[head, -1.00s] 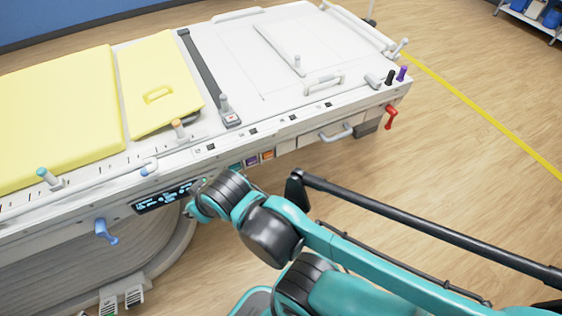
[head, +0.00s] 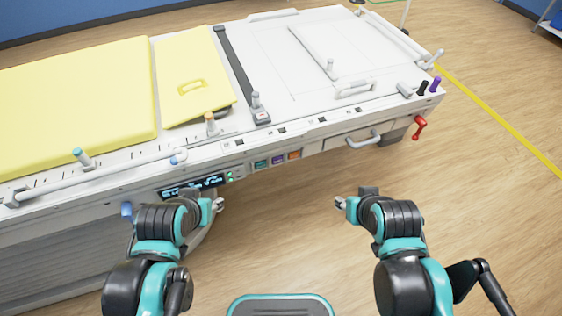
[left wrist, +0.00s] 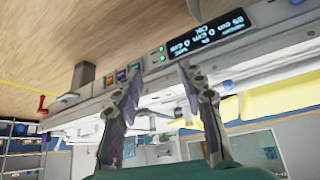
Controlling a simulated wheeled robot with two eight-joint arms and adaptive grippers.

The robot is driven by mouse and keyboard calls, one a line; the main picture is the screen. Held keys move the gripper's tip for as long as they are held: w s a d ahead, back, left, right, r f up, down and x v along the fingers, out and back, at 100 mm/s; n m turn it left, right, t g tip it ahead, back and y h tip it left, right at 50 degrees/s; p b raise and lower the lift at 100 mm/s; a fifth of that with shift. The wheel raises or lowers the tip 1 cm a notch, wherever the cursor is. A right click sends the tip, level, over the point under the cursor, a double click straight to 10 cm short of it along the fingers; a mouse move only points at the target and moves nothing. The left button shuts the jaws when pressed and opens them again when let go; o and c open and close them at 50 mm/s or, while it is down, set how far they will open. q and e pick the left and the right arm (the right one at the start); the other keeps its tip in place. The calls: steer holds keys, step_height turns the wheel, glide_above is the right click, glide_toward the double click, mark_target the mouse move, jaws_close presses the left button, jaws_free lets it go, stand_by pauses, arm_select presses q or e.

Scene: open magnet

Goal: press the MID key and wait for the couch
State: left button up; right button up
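The couch (head: 330,50) carries a row of three small keys on its side: teal (head: 261,164), purple (head: 278,160) and orange (head: 294,155). Their labels are too small to read, so I cannot tell which is MID. The keys also show in the left wrist view, purple in the middle (left wrist: 121,76). A lit display (head: 194,187) with green lights sits left of them. My left gripper (head: 218,204) is just in front of the couch side, below the display's right end; its fingers are apart and empty in the left wrist view (left wrist: 162,80). My right gripper (head: 341,202) is over the floor, apart from the couch.
Yellow pads (head: 75,95) lie on the couch's left part. A grey handle (head: 362,138) and a red lever (head: 419,128) stick out of its side to the right. A blue lever (head: 127,209) is beside my left arm.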

stand_by(0.4)
arm_select(q)
jaws_close()
stand_by(1.1)
